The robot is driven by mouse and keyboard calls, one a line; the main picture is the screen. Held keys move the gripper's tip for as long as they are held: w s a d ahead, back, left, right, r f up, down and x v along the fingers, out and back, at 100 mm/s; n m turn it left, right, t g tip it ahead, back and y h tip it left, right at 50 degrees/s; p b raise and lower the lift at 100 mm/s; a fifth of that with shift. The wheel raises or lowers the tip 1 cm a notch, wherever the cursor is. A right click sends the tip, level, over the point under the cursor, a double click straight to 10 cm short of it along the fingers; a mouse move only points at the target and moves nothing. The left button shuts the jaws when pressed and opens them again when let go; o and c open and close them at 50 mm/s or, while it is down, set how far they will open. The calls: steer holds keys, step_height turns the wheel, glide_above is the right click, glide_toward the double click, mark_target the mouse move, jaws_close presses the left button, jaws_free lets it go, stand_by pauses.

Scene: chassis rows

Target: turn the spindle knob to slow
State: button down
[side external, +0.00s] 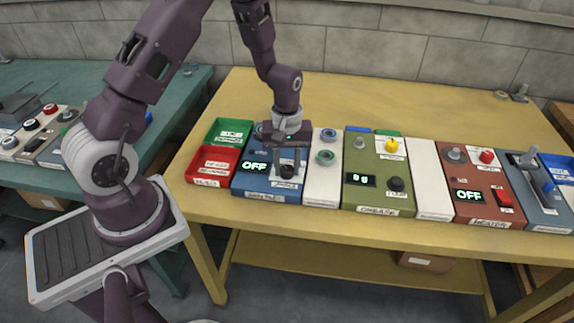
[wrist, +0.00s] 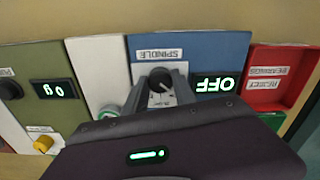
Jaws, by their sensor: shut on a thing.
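The spindle knob is a dark round knob (side external: 287,171) at the front right of the blue panel (side external: 262,183). In the wrist view the knob (wrist: 160,77) sits just inside the label reading SPINDLE (wrist: 159,54). My gripper (side external: 288,163) points down over the panel and is shut on the knob, with one finger on each side. A dial scale shows between the fingers in the wrist view, but its words are too small to read. The panel's display (side external: 254,166) reads OFF. My gripper body hides the panel's back part in the wrist view.
Red (side external: 207,167) and green (side external: 222,129) trays stand left of the panel. A white panel (side external: 323,185) with round green and blue parts is on the right, then an olive panel (side external: 375,202) with a yellow knob and a red-brown panel (side external: 480,208).

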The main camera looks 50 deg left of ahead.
mark_target(287, 169)
steer(key=m, duration=0.5)
steer(key=shift+m, duration=2.1)
steer(key=c, duration=1)
jaws_free()
step_height(287, 169, up, 7)
steer(key=shift+r, duration=0.1)
